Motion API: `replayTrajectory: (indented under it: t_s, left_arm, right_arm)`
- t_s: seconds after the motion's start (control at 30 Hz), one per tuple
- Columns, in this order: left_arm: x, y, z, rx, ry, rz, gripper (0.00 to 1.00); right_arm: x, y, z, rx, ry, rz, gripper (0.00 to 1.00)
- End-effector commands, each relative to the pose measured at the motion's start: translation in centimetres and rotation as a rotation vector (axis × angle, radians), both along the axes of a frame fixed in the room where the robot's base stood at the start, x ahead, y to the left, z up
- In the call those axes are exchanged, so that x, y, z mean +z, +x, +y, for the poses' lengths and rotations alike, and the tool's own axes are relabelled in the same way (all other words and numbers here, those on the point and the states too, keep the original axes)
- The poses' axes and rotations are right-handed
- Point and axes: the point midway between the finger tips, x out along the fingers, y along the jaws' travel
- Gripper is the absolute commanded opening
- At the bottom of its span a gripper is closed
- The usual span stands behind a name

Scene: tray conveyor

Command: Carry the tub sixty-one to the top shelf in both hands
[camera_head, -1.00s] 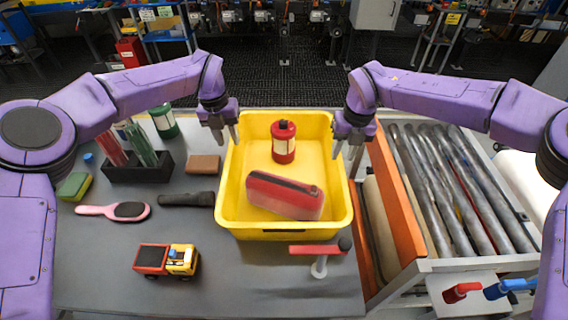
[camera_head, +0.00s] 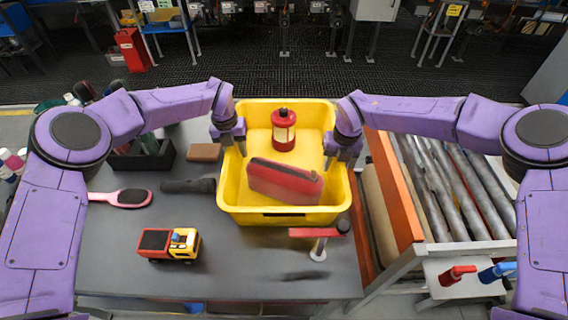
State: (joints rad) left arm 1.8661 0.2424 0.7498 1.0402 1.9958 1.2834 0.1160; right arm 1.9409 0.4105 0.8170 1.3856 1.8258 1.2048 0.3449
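A yellow tub (camera_head: 285,215) stands on the grey table; no number is legible on it. It holds a red canister (camera_head: 284,130) with a pale label and a red zip case (camera_head: 284,182). My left gripper (camera_head: 230,146) is at the tub's left wall, its fingers apart and pointing down over the rim. My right gripper (camera_head: 342,156) is at the right wall in the same pose, with fingers apart. Whether either finger touches the wall cannot be told.
A red-handled tool (camera_head: 318,233) stands close in front of the tub. A toy truck (camera_head: 169,245), pink brush (camera_head: 121,197), dark cylinder (camera_head: 188,186) and brown block (camera_head: 205,152) lie left. A roller conveyor (camera_head: 450,190) with an orange side rail (camera_head: 394,190) is right.

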Motion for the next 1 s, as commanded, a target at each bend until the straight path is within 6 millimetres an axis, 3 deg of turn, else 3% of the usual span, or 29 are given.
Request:
replayTrajectory:
  t_s: [0.33,0.37,0.47,1.0]
  left_arm:
    - [-0.56,-0.02,-0.04,0.001,0.001,0.0,0.35]
    - [-0.56,-0.02,-0.03,0.001,0.001,0.0,0.32]
    - [-0.54,-0.02,-0.03,0.001,0.0,0.0,0.0]
    - [-0.4,-0.07,-0.31,0.0,-0.003,0.001,0.0]
  right_arm:
    - [-0.58,-0.02,0.06,0.0,0.0,0.0,0.35]
    - [-0.58,-0.02,0.06,0.0,0.0,0.0,0.32]
    - [-0.56,-0.03,0.07,0.001,0.0,0.0,0.0]
    - [-0.42,-0.06,0.28,0.002,0.003,0.0,0.0]
